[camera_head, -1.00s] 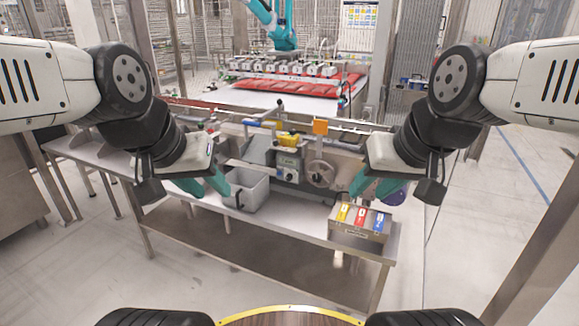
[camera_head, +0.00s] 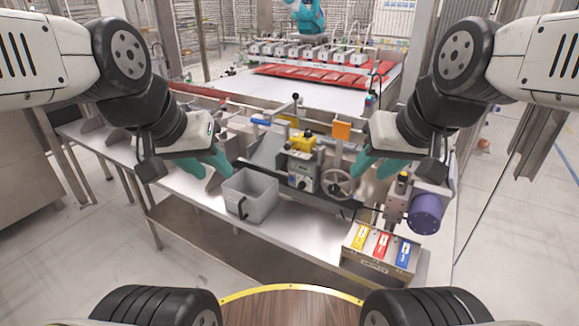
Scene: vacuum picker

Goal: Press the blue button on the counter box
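The counter box (camera_head: 372,272) is a metal box at the right front corner of the steel counter. Its sloped top carries a yellow button (camera_head: 359,238), a red button (camera_head: 381,246) and, rightmost, the blue button (camera_head: 404,253). Each has a small pale label. My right gripper (camera_head: 376,172), with teal fingers, hangs above and behind the box, clear of the buttons. My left gripper (camera_head: 213,172) hangs over the counter further left, away from the box. I see nothing held in either; the finger gaps are unclear.
A grey bin (camera_head: 250,204) stands on the counter left of the box. A machine with a handwheel (camera_head: 338,184) stands behind, and a purple cylinder (camera_head: 426,212) sits just behind the box's right side. The counter's front edge (camera_head: 290,258) is clear between bin and box.

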